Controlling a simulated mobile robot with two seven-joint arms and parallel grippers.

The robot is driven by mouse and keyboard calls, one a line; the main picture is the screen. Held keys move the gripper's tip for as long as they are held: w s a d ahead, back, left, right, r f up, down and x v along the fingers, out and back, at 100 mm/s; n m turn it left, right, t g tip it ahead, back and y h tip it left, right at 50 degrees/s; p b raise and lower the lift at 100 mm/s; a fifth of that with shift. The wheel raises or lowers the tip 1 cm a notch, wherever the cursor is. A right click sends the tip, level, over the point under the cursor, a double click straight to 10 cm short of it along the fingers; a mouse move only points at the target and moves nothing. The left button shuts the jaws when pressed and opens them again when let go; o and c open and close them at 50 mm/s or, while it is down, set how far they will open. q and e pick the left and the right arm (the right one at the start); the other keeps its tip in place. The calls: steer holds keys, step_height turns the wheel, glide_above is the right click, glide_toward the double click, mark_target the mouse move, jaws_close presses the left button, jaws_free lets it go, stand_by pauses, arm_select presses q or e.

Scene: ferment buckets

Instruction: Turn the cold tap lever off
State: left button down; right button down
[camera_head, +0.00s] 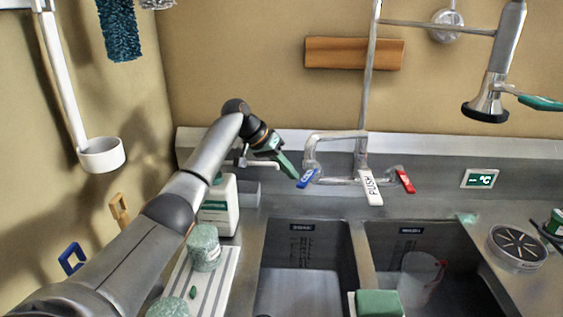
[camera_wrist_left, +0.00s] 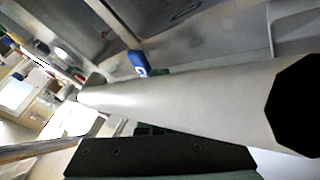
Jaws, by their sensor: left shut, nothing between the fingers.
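The tap stands on the back ledge, with a bent metal pipe (camera_head: 335,136). Its blue lever (camera_head: 307,179), the cold one by colour, is at the left end and slants down to the left. The blue lever also shows in the left wrist view (camera_wrist_left: 138,62). A white PUSH lever (camera_head: 370,188) and a red lever (camera_head: 405,180) are to its right. My left gripper (camera_head: 292,172) is shut and empty, its green fingertips just left of the blue lever; I cannot tell whether they touch. My right gripper is not in view.
Below the tap are two sink basins, left (camera_head: 300,285) and right (camera_head: 435,245), the right one holding a clear jug (camera_head: 420,277). A white bottle (camera_head: 219,208) and a green speckled jar (camera_head: 204,247) stand under my left arm. A spray head (camera_head: 487,103) hangs upper right.

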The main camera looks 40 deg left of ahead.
arm_select(q)
steer(key=shift+w+d+f, duration=0.1)
steer(key=shift+w+f, duration=0.05)
steer(key=shift+f, duration=0.05)
steer(key=d+p, duration=0.1)
steer(key=d+n+p, duration=0.1)
steer(key=p, duration=0.1)
steer(key=shift+r+n+t+y, duration=0.3)
steer(key=shift+t+y, duration=0.1)
steer(key=shift+d+f+p, duration=0.15)
steer(key=shift+d+p, duration=0.15)
steer(key=shift+p, duration=0.25)
steer(key=shift+f, duration=0.15)
